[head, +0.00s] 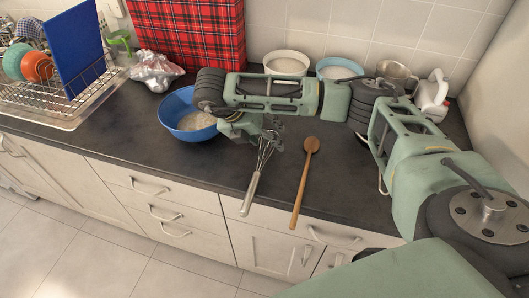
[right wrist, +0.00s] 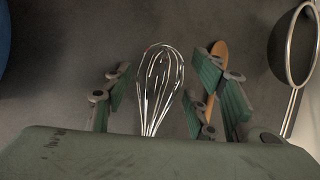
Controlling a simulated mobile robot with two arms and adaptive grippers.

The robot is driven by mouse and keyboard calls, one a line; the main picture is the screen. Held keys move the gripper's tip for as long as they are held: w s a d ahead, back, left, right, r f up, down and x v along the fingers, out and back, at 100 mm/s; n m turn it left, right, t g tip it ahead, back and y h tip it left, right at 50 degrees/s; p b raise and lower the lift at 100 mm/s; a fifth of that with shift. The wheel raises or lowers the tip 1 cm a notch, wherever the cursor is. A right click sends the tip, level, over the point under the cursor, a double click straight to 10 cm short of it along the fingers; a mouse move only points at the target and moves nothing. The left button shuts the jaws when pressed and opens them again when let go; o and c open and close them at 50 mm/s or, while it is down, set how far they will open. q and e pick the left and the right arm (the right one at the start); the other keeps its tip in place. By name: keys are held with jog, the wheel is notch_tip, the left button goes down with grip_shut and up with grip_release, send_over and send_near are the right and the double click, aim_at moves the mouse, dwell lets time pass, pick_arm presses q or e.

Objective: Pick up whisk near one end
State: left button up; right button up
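The whisk (head: 251,190) lies on the dark counter with its metal handle pointing to the front edge and its wire end away from it. My right gripper (head: 266,132) is over the wire end, which it partly hides. In the right wrist view the wire loops of the whisk (right wrist: 161,75) show between the spread green fingers of my right gripper (right wrist: 163,88), with space on both sides. The gripper is open and does not appear to touch the wires. The handle is hidden there behind the gripper body. My left gripper is not in view.
A wooden spoon (head: 303,182) lies just right of the whisk; its head (right wrist: 219,50) is behind the right finger. A blue bowl (head: 180,107) stands to the left. A strainer (right wrist: 300,50) lies farther right.

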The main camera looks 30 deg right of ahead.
jog(key=c, duration=0.7)
jog(key=shift+c, duration=0.2)
